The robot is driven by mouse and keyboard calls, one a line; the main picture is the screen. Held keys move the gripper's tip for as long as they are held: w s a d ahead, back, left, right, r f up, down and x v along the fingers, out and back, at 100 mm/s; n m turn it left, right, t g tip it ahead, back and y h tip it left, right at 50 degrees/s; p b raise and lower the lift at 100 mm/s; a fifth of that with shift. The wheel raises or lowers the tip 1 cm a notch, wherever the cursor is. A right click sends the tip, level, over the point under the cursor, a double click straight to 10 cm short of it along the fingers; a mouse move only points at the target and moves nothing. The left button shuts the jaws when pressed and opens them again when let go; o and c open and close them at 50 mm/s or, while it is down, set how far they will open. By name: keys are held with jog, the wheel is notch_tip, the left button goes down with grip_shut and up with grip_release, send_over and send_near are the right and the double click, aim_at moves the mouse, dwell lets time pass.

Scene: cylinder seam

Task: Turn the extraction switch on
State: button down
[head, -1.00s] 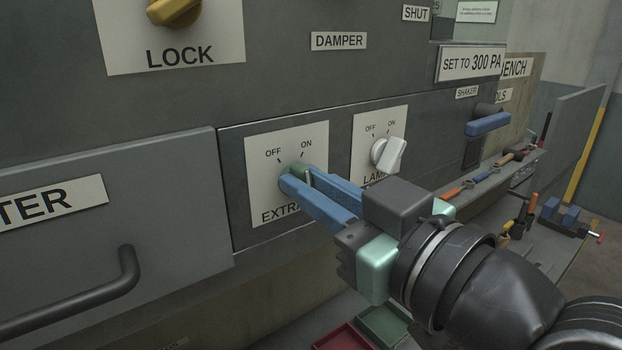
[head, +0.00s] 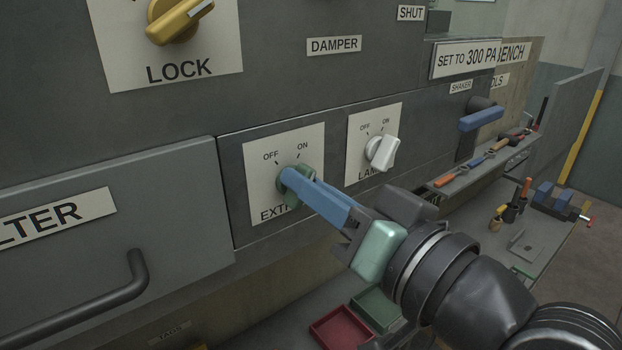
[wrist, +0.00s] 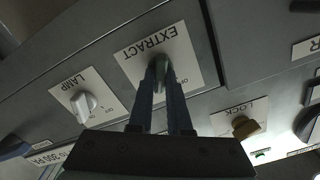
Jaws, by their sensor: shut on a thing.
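The extraction switch is a green knob (head: 294,201) on a white plate (head: 312,145) marked OFF at upper left and ON at upper right. My gripper (head: 291,184) has its blue fingers shut on this knob, and they hide most of it in the head view. In the wrist view the plate is upside down, and the knob (wrist: 164,73) sits between the two fingers (wrist: 162,80). I cannot tell exactly which mark the knob points at.
A white lamp knob (head: 382,152) is close on the right. A yellow lock knob (head: 180,22) is above. A drawer-like filter panel with a dark handle (head: 130,285) is at left. A blue shaker handle (head: 482,120) and a tool shelf (head: 455,180) are at right. Red (head: 340,328) and green trays lie below.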

dwell(0.4)
jog(key=c, duration=0.9)
grip_release()
jog(key=shift+o, duration=0.2)
jog(key=b+v, duration=0.5)
jog(key=v, duration=0.8)
